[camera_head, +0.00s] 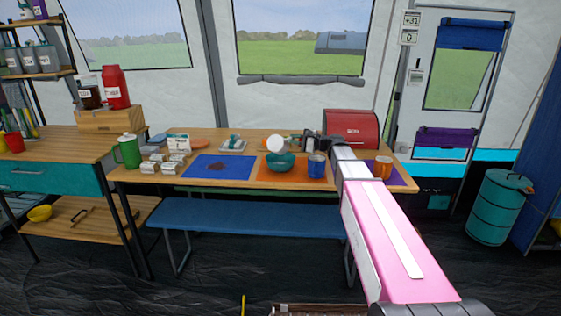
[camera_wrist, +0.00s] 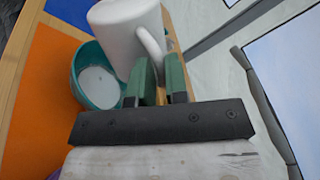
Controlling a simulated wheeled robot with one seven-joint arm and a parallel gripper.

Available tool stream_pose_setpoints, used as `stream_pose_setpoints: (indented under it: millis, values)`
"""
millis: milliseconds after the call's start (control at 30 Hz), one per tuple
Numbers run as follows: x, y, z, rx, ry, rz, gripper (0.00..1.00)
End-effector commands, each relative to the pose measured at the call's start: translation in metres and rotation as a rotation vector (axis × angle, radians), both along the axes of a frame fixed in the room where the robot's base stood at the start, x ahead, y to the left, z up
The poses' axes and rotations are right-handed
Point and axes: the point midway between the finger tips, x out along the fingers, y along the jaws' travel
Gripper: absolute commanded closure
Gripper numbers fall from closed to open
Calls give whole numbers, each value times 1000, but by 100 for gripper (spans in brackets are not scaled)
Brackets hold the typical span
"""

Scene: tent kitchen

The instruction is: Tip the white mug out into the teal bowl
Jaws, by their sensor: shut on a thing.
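The white mug (camera_head: 275,143) is held in the air just above the teal bowl (camera_head: 280,164) and looks tilted. In the wrist view the mug (camera_wrist: 122,30) fills the top centre, and its mouth is out of sight. My gripper (camera_head: 297,144) reaches in from the right. Its green fingers in the wrist view (camera_wrist: 161,68) are shut on the mug's handle. The bowl (camera_wrist: 78,68) stands upright below the mug, partly hidden by it and a finger. A pale round patch shows inside the bowl; I cannot tell whether it is contents.
The bowl stands on an orange mat (camera_head: 263,178). A blue mug (camera_head: 317,165) stands right of it, and an orange mug (camera_head: 383,167) further right. A blue mat (camera_head: 205,172) lies left. A red bread box (camera_head: 352,128) stands behind my gripper. A green pitcher (camera_head: 128,152) is far left.

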Motion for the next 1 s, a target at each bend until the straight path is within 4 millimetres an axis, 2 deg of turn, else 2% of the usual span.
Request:
stream_pose_setpoints:
  millis: [233, 667, 933, 1000]
  values:
    - [-21, 6, -2, -70, -217, 4, 100]
    - [-29, 9, -5, -110, -344, 7, 100]
    - [-43, 14, -12, -168, -530, 10, 100]
    - [-47, 15, -7, -186, -588, 11, 100]
